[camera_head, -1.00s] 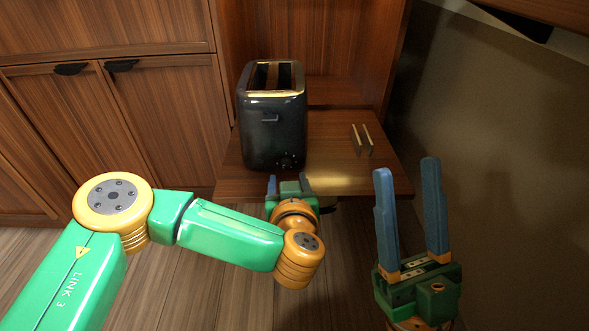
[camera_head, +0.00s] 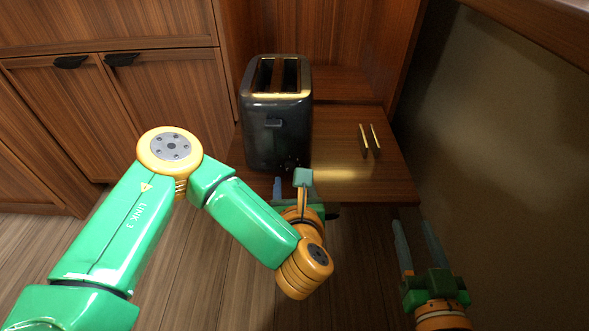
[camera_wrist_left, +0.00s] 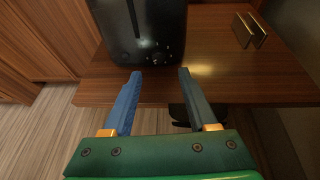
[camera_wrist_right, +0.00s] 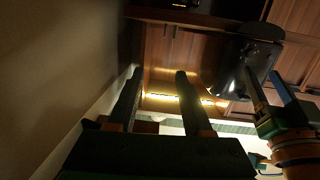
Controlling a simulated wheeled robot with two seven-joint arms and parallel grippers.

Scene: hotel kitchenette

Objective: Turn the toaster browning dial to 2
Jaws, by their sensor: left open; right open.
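The black toaster (camera_head: 277,128) stands upright on the wooden shelf top, with two slots on top and a lever on its front. Its browning dial (camera_wrist_left: 157,58) is low on the front face, ringed by small pale marks; the setting is too small to read. My left gripper (camera_wrist_left: 157,75) is open and empty, its fingers pointing at the lower front of the toaster with the dial ahead between them, apparently apart from it. In the head view my left wrist partly hides those fingers. My right gripper (camera_head: 413,224) is open and empty, low at the right, away from the toaster.
Two thin upright pieces (camera_head: 370,140) stand on the wooden shelf top (camera_head: 345,186) right of the toaster. A wall (camera_head: 510,130) closes the right side. Wooden cabinets (camera_head: 110,100) with dark handles stand at the left. The shelf's front edge lies below the toaster.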

